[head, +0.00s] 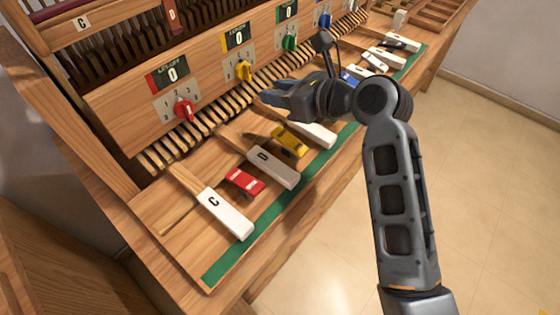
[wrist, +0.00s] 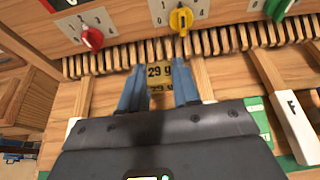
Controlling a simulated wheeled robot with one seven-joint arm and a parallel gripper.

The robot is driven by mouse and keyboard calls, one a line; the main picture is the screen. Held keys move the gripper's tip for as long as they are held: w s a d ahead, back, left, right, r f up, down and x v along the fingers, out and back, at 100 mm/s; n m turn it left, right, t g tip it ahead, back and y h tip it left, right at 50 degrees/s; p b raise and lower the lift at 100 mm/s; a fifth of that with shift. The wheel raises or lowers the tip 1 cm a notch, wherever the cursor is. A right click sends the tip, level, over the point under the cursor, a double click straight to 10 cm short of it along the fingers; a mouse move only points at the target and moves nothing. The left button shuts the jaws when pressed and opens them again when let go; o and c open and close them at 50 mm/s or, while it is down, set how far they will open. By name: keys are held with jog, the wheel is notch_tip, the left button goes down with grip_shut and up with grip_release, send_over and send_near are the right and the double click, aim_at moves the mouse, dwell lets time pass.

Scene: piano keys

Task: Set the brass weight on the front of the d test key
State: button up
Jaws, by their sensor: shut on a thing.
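My gripper (wrist: 160,86) is shut on the brass weight (wrist: 159,72), a small yellow-brown block marked "29 g" between its blue fingertips in the wrist view. In the head view my gripper (head: 277,97) is raised over the keyboard, between the dial panel and the key fronts. The weight cannot be made out there. The d test key (head: 272,167) is a grey key with a dark D, left of and nearer than my gripper. No weight shows on its front.
The white C key (head: 225,213) is nearest. A red block (head: 245,181) lies between C and D, a yellow block (head: 290,141) just beyond D. A green strip (head: 262,230) runs under the key fronts. The wooden panel with coloured knobs (head: 184,109) rises behind the keys.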

send_over(281, 169)
notch_tip(281, 169, down, 6)
jog(key=shift+a+r+p, duration=0.1)
jog(key=shift+r+p, duration=0.15)
jog(key=shift+p, duration=0.2)
jog(key=shift+f, duration=2)
jog(key=o, duration=1)
jog(key=shift+f, duration=0.1)
jog(key=v, duration=1.2)
